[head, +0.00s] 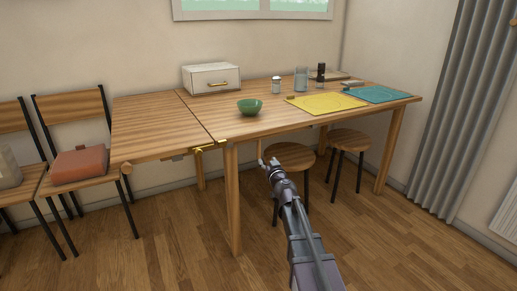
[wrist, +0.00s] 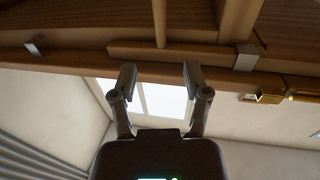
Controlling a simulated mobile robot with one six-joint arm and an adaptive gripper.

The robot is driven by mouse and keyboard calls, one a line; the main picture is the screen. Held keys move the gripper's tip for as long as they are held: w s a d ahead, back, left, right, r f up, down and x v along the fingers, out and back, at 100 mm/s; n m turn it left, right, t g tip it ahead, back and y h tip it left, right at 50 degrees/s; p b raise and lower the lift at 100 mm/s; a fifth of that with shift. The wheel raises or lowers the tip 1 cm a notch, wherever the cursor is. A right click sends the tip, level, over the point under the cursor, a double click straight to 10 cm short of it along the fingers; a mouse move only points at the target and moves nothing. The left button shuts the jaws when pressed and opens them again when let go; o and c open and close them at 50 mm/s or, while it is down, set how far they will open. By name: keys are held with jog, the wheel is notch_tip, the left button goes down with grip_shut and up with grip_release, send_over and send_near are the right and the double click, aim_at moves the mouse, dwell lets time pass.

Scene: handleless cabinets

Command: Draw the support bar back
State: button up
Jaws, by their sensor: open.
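The wooden table has a raised leaf (head: 150,128) on its left. My gripper (head: 266,161) is open and empty, below the tabletop's front edge and right of the front leg. In the wrist view, my open gripper (wrist: 159,72) points up at the table's underside. A long wooden bar (wrist: 180,54) with a thin wooden peg (wrist: 160,22) lies beyond the fingertips, apparently untouched. A metal bracket (wrist: 245,57) wraps the bar.
The front table leg (head: 233,200) stands left of my gripper, and two stools (head: 289,156) stand behind it. A green bowl (head: 250,106), a white box (head: 211,78) and mats (head: 327,103) are on top. Chairs (head: 80,175) stand at the left. The front floor is clear.

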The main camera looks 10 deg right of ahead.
aim_at(259, 148)
jog(key=w, duration=0.4)
jog(key=w+a, duration=0.1)
jog(key=w, duration=0.7)
jog(key=shift+w+a, duration=0.2)
grip_shut()
